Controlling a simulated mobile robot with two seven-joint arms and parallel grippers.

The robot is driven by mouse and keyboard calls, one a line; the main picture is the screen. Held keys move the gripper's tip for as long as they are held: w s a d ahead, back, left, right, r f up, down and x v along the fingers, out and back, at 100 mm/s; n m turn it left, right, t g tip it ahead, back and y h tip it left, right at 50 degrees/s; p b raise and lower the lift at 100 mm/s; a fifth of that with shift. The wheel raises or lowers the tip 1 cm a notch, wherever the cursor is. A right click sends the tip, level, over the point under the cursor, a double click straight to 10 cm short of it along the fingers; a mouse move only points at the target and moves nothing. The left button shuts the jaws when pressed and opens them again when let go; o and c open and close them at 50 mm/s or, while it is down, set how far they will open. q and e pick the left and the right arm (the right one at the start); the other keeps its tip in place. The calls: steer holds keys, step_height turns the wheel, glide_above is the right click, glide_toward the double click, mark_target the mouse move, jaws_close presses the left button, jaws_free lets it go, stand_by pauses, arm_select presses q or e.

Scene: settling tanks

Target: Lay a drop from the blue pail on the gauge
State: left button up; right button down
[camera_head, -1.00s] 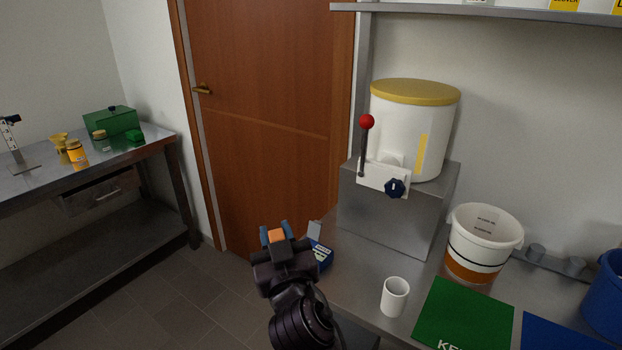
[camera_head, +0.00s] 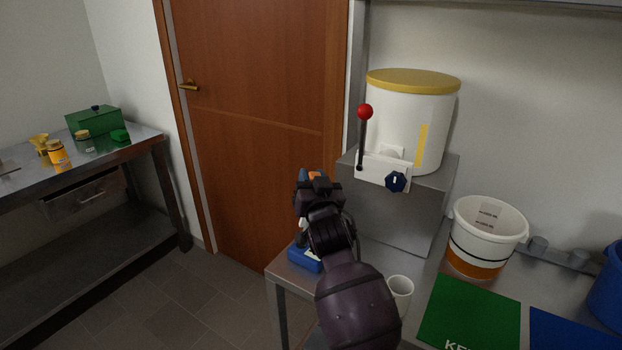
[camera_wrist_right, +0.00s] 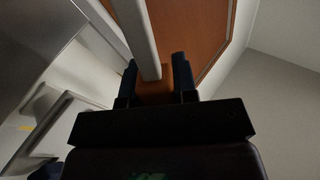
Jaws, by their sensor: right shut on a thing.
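The blue pail (camera_head: 607,300) stands at the right edge of the head view, cut off by the frame. A small blue instrument (camera_head: 305,259), which may be the gauge, sits on the near left corner of the right bench, partly behind my right arm. My right gripper (camera_head: 313,183) appears above it and is shut on an orange-ended thing (camera_head: 316,175). In the right wrist view, the gripper (camera_wrist_right: 155,88) holds its orange-brown part (camera_wrist_right: 153,94), and a pale bar crosses there. The thing's tip is not clear. My left gripper is out of view.
A white cup (camera_head: 401,288) stands beside my right arm. A white pail with an orange band (camera_head: 486,240), a green mat (camera_head: 470,312) and a blue mat (camera_head: 565,332) lie to the right. A lidded tank with a red-knobbed lever (camera_head: 365,112) stands behind.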

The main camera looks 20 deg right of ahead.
step_height(320, 180, down, 2)
steer(key=shift+f+b, duration=0.1)
steer(key=shift+b, duration=0.5)
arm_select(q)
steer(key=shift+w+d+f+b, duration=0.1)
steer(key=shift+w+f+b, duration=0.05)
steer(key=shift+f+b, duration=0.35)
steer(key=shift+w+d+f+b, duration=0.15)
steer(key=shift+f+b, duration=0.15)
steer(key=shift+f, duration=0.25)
arm_select(e)
step_height(320, 180, down, 3)
steer(key=shift+r, duration=0.15)
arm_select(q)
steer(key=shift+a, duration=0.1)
arm_select(e)
steer(key=shift+f, duration=0.2)
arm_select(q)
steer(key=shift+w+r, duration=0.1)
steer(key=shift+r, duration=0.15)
arm_select(e)
steer(key=shift+f, duration=0.3)
stand_by(0.5)
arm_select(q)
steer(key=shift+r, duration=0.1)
arm_select(e)
steer(key=shift+r, duration=0.15)
